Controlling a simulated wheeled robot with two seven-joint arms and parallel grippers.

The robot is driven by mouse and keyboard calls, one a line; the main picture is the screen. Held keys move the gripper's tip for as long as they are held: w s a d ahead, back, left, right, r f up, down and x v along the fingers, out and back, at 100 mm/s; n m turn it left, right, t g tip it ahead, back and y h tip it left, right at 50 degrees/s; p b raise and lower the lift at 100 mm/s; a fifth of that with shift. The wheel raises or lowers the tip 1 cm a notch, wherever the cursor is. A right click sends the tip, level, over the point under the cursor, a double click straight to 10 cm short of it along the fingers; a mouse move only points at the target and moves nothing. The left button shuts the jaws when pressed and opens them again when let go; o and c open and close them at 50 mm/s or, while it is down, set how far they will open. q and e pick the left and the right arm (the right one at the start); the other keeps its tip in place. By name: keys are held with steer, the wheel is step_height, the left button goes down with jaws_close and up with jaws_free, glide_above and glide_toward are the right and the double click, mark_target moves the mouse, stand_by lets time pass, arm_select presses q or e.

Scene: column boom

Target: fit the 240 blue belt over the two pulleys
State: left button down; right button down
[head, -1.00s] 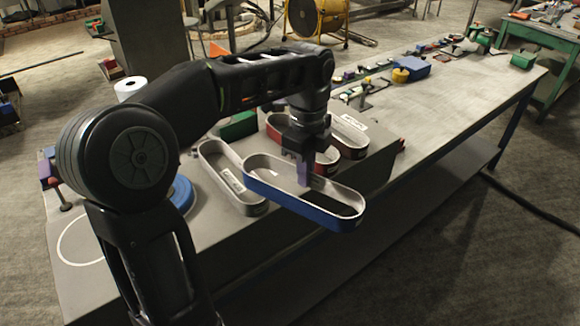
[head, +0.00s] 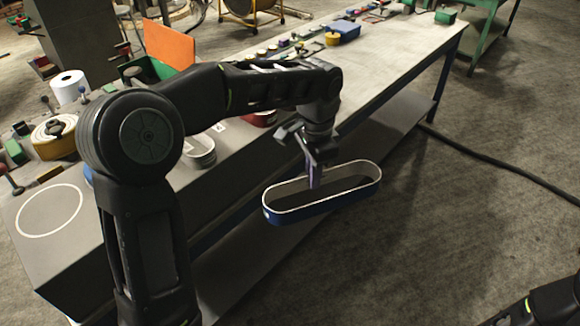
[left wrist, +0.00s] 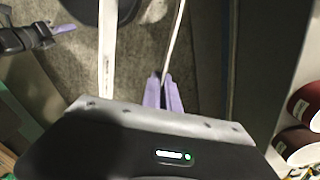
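The blue belt (head: 335,208), a long flat loop with a pale inside, hangs level in the air in front of the bench in the head view. My left gripper (head: 315,180) is shut on one long side of it. In the left wrist view, the purple fingers (left wrist: 163,92) pinch the belt's thin edge, and the loop's other side (left wrist: 107,50) runs to the left. What looks like my right gripper (left wrist: 64,28) shows at the upper left of that view, apart from the belt; its opening is unclear. I cannot pick out the two pulleys; my left arm hides part of the bench.
The bench (head: 375,70) runs to the back right, with small items along its far side. A grey belt (head: 200,152) lies behind my arm. A yellowish roll (head: 55,140) and a white ring marking (head: 48,210) are at left.

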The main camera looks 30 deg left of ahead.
arm_select(q)
steer(key=d+f+n, duration=0.4)
steer(key=d, duration=0.2)
steer(key=w+d+f+n+b, duration=0.1)
steer(key=d+f+n, duration=0.3)
steer(key=d, duration=0.3)
steer(key=shift+w+d, duration=0.15)
steer(key=shift+w, duration=0.1)
